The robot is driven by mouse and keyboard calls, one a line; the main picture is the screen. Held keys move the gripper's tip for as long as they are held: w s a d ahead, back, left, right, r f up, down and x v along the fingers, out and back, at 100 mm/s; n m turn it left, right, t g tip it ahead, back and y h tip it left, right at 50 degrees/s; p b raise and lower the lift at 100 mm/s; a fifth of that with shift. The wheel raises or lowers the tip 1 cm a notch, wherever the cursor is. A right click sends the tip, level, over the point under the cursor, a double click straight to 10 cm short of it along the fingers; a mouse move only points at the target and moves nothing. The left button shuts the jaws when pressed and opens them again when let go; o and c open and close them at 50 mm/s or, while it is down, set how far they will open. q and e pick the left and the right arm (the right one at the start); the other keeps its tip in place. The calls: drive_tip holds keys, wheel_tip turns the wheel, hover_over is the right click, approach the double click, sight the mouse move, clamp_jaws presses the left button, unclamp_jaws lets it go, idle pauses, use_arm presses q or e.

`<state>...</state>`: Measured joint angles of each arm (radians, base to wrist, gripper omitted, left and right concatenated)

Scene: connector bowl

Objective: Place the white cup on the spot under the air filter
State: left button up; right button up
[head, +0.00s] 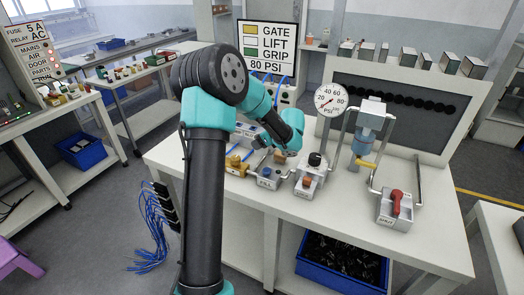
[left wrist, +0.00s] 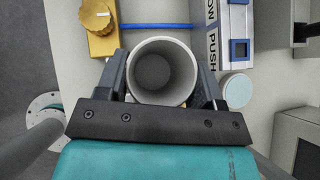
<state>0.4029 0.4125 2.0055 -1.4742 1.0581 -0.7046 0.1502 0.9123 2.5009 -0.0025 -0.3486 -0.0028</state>
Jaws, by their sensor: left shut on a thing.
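My left gripper (left wrist: 162,76) is shut on the white cup (left wrist: 163,97), with one finger on each side of its wall. In the left wrist view I look down into the cup's open, empty-looking mouth. In the head view my left arm reaches over the workbench, and its gripper and the cup are largely hidden by the arm. The air filter (head: 369,140), a bluish cylinder with a grey top, hangs between metal pipes to the right of my left gripper. The spot beneath it cannot be made out clearly. My right gripper is not in view.
A yellow knob block (left wrist: 97,18) and a pale round disc (left wrist: 237,90) lie near the cup. A pressure gauge (head: 331,100), a yellow handle (head: 366,163) and a red-lever box (head: 396,206) stand on the workbench (head: 345,225).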

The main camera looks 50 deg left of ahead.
use_arm(q)
drive_tip(key=shift+r, duration=1.05)
drive_tip(key=w+d+r+m+t+h, duration=0.1)
drive_tip(key=w+d+r+m+t, duration=0.3)
drive_tip(key=d, duration=0.6)
drive_tip(key=w+d+r+m+t+h, duration=0.1)
drive_tip(key=w+d+m+t, duration=0.2)
drive_tip(key=w+d+m, duration=0.5)
drive_tip(key=s+d+r+m+t+h, duration=0.1)
drive_tip(key=s+d+r+m+h, duration=0.1)
drive_tip(key=d, duration=0.9)
drive_tip(key=s+d+r+m+t+h, duration=0.2)
drive_tip(key=s+d+m+h, duration=0.2)
drive_tip(key=d, duration=0.7)
drive_tip(key=shift+d+m+h, duration=0.3)
drive_tip(key=shift+m+h, duration=0.2)
drive_tip(key=shift+m, duration=0.3)
drive_tip(key=shift+f, duration=0.1)
